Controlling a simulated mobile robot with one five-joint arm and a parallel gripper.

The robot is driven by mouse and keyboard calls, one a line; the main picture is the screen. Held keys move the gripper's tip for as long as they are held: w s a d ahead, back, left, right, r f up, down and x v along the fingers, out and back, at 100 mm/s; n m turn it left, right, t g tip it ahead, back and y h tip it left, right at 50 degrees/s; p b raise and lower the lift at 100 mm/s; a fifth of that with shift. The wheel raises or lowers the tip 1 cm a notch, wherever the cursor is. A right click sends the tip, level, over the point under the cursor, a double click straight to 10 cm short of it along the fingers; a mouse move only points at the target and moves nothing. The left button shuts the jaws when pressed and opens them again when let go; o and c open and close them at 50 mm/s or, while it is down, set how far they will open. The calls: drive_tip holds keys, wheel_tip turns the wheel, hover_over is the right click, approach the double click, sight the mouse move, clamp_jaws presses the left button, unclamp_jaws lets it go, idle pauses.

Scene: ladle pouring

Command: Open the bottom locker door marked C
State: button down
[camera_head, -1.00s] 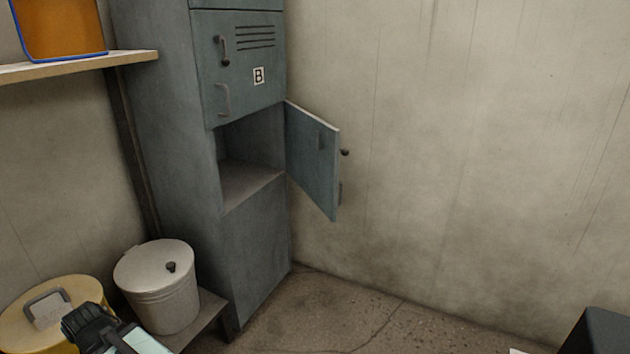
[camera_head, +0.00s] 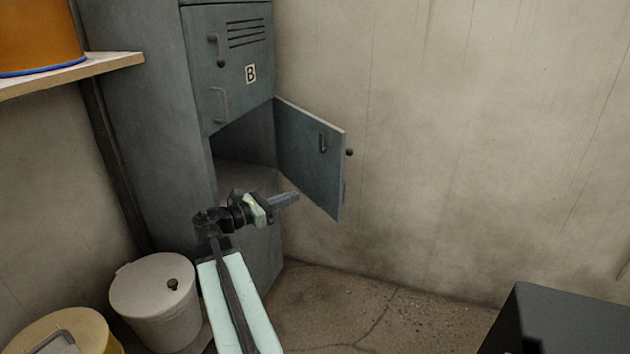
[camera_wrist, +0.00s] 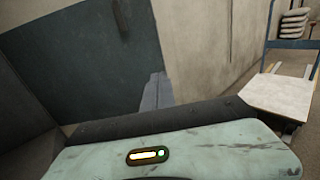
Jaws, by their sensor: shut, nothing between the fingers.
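The blue-grey door (camera_head: 308,150) below the door marked B stands swung out to the right of the open compartment (camera_head: 245,145). Its inner face, a small latch plate and a dark knob (camera_head: 349,152) at its free edge show; no letter C is visible. My gripper (camera_head: 296,196) is shut and empty in front of the compartment, its tip pointing right near the door's lower part. In the wrist view the shut fingers (camera_wrist: 157,88) overlap the lower right edge of the door panel (camera_wrist: 85,60). I cannot tell whether they touch it.
The door marked B (camera_head: 232,70) above is shut. A white lidded bin (camera_head: 155,300) and a yellow lidded container (camera_head: 65,335) stand at lower left, below a shelf (camera_head: 70,75). A dark box (camera_head: 560,320) stands at lower right. A trolley (camera_wrist: 285,95) shows in the wrist view.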

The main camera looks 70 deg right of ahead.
sight(337, 181)
drive_tip(key=x, duration=1.3)
drive_tip(key=shift+d+f, duration=0.1)
drive_tip(key=shift+d, duration=0.2)
